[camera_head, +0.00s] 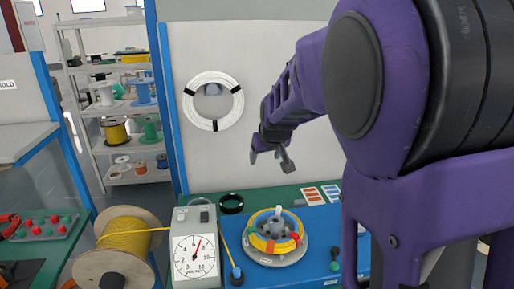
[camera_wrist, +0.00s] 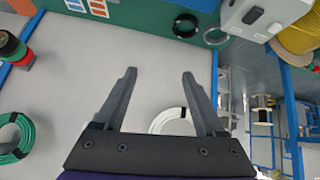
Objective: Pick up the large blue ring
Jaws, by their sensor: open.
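I cannot make out a large blue ring in either view. My gripper (camera_head: 270,160) is open and empty, held in the air in front of the pale wall panel and above the bench. Its two fingers are spread apart in the wrist view (camera_wrist: 158,74), with nothing between them. The ring-shaped things I see are a white coil with black ties (camera_head: 187,112) on the panel, a black ring (camera_head: 231,204) on the bench, and a yellow coil with coloured ties (camera_head: 257,243) on a round stand. A green coil (camera_wrist: 14,155) shows in the wrist view.
A dial gauge box (camera_head: 196,252) stands left of the yellow coil, beside a large yellow cable spool (camera_head: 127,229). The blue bench top (camera_head: 300,270) carries the round stand. Shelves with spools (camera_head: 110,118) stand at the back left. Air around my gripper is clear.

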